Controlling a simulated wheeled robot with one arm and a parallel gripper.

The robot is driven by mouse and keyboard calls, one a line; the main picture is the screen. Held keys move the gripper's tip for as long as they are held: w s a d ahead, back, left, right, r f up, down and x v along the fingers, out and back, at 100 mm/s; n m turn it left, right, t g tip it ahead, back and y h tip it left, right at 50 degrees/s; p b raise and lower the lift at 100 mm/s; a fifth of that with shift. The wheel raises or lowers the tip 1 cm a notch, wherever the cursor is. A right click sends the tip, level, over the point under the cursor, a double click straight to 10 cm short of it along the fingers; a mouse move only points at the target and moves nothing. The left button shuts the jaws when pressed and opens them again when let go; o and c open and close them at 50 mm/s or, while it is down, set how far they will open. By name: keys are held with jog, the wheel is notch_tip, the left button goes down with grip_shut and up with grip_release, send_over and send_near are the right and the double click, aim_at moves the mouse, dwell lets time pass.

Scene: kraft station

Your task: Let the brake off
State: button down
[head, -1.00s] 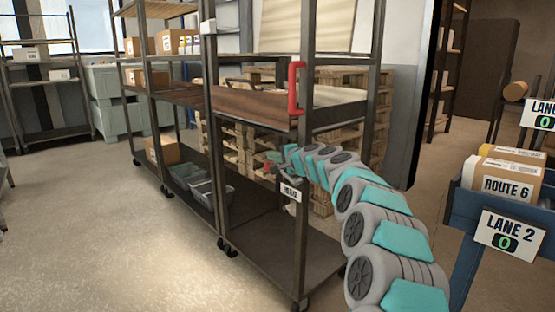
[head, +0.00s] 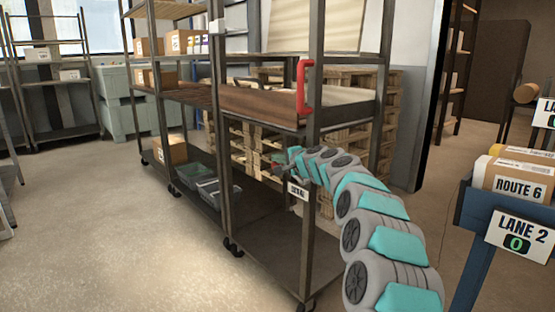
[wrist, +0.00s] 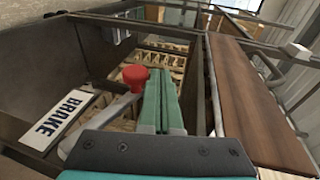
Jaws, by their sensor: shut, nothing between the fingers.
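The brake lever is a grey arm (wrist: 108,118) with a red knob (wrist: 135,74), left of my fingers in the wrist view. A white BRAKE label (wrist: 62,120) lies beside it. My gripper (wrist: 161,82) has its green fingers together, with nothing between them. The fingers are close to the right of the knob; I cannot tell whether they touch it. In the head view my gripper (head: 283,165) is at the cart's near post, by the small label plate (head: 298,190). There the lever is too small and hidden to read its position.
The cart has a red handle (head: 303,88), a brown shelf (head: 255,102) and a dark lower deck (head: 275,238). Wooden pallets (head: 350,135) stand behind it. A blue stand with a LANE 2 sign (head: 515,240) is at right. The floor at left (head: 100,230) is clear.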

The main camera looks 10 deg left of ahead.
jog(key=s+d+r, duration=0.2)
jog(key=s+r, duration=0.1)
jog(key=r, duration=0.3)
jog(key=s+d+r+p, duration=0.1)
jog(key=s+d+r, duration=0.1)
jog(key=r, duration=0.4)
jog(key=shift+s, duration=0.4)
jog(key=s+d+f+n+g+h, duration=0.3)
jog(key=s+d+f, duration=0.6)
jog(key=s, duration=1.1)
jog(key=s+d+f+n+g+h, duration=0.3)
jog(key=s+d+f, duration=0.7)
jog(key=s, duration=1)
jog(key=s+d+f+n+g+h, duration=0.3)
jog(key=s+d+f+g, duration=0.4)
jog(key=s, duration=1.4)
jog(key=d+f+h, duration=0.1)
jog(key=d+f, duration=0.2)
jog(key=shift+h, duration=0.3)
